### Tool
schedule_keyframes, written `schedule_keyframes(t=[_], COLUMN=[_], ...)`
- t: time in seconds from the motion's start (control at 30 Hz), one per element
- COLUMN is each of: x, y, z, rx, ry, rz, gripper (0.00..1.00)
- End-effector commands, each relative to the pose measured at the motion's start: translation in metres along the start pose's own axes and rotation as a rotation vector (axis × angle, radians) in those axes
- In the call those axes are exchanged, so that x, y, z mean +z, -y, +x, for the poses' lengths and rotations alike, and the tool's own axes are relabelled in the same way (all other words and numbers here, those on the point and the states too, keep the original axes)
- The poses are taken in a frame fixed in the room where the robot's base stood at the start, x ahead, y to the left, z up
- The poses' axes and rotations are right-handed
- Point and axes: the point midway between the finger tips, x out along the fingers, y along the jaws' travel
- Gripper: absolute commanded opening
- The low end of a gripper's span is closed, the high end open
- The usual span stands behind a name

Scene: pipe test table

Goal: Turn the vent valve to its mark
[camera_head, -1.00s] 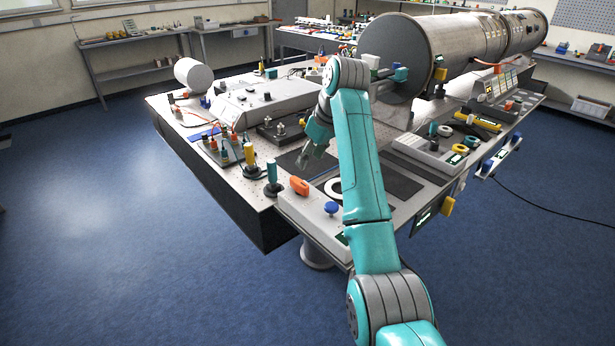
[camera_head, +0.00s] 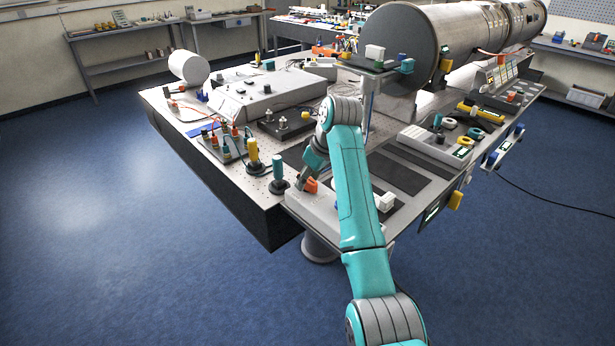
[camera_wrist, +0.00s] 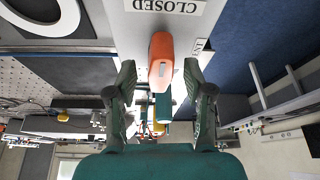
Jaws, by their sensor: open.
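The vent valve's orange handle (camera_wrist: 161,58) stands on a pale panel in the wrist view, with a printed CLOSED label (camera_wrist: 167,6) close by. My gripper (camera_wrist: 159,68) is open, with one finger on each side of the handle and a visible gap on both sides. In the head view the orange handle (camera_head: 311,186) is at the front left corner of the panel, partly covered by my gripper (camera_head: 304,182).
A green-topped post (camera_head: 278,170) and a yellow-topped post (camera_head: 253,155) stand just left of the handle. A white block (camera_head: 386,202) lies right of my arm.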

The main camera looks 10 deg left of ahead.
Motion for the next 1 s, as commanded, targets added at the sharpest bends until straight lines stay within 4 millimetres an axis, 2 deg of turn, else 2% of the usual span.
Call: schedule_keyframes(t=[0.07, 0.27, 0.3, 0.67, 1.0], x=[-0.0001, -0.0002, -0.0002, -0.0002, -0.0007], y=[0.0000, 0.0000, 0.0001, 0.0005, 0.0026], z=[-0.0002, -0.0003, -0.0003, -0.0001, -0.0001], rx=[0.000, 0.000, 0.000, 0.015, 0.100], ry=[0.000, 0.000, 0.000, 0.000, 0.000], rz=[0.000, 0.000, 0.000, 0.035, 0.240], gripper=[0.52, 0.04, 0.00, 0.00, 0.00])
